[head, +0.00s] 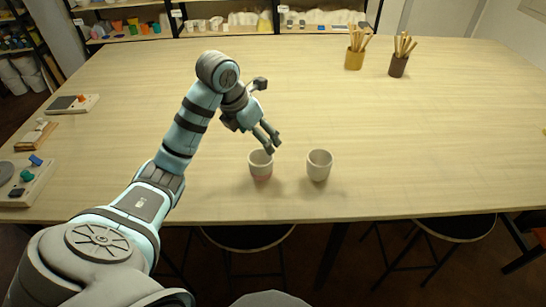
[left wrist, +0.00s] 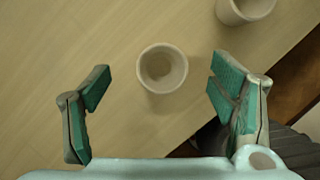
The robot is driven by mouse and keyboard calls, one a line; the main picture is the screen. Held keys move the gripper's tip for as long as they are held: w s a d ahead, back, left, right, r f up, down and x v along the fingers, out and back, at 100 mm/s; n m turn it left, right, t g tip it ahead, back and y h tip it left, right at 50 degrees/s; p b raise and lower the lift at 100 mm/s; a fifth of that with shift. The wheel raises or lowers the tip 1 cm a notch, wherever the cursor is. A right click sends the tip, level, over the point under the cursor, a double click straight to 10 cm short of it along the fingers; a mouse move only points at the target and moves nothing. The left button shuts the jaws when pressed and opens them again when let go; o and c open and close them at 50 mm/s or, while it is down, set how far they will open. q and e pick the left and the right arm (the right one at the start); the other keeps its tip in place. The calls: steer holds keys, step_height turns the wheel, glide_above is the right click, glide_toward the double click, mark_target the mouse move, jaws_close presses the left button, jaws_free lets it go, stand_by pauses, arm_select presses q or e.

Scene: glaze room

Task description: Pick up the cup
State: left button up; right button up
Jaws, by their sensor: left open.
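Two off-white cups stand upright on the table near its front edge. The left cup (head: 261,168) has a faint pinkish tint low on its side; the right cup (head: 319,168) is plain. My left gripper (head: 268,142) is open and empty, pointing down just above and behind the left cup. In the left wrist view one cup (left wrist: 162,68) is seen from above, ahead of and between the spread fingers of the gripper (left wrist: 162,88), touching neither. The other cup (left wrist: 245,8) is cut off at the top right. My right gripper is not in view.
The wooden table (head: 430,140) is mostly clear. A yellow pot (head: 354,60) and a brown pot (head: 398,66) with wooden tools stand at the back right. Small devices (head: 72,104) lie along the left edge. Stools (head: 455,228) stand below the front edge.

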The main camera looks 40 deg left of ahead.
mark_target(266, 163)
arm_select(q)
steer(key=f, duration=0.2)
steer(key=s+f+b, duration=0.1)
steer(key=f, duration=0.4)
steer(key=shift+s+b, duration=0.15)
steer(key=shift+b, duration=0.25)
steer(key=w+f, duration=0.2)
steer(key=f, duration=0.1)
steer(key=w+f, duration=0.1)
steer(key=f, duration=0.1)
steer(key=shift+w+d, duration=0.2)
steer(key=shift+w, duration=0.15)
steer(key=shift+f, duration=0.1)
steer(key=shift+s+r, duration=0.25)
steer(key=shift+s, duration=0.1)
steer(key=shift+c, duration=1)
steer(key=shift+s, duration=0.1)
steer(key=c, duration=0.4)
steer(key=shift+c, duration=1.4)
steer(key=c, duration=0.5)
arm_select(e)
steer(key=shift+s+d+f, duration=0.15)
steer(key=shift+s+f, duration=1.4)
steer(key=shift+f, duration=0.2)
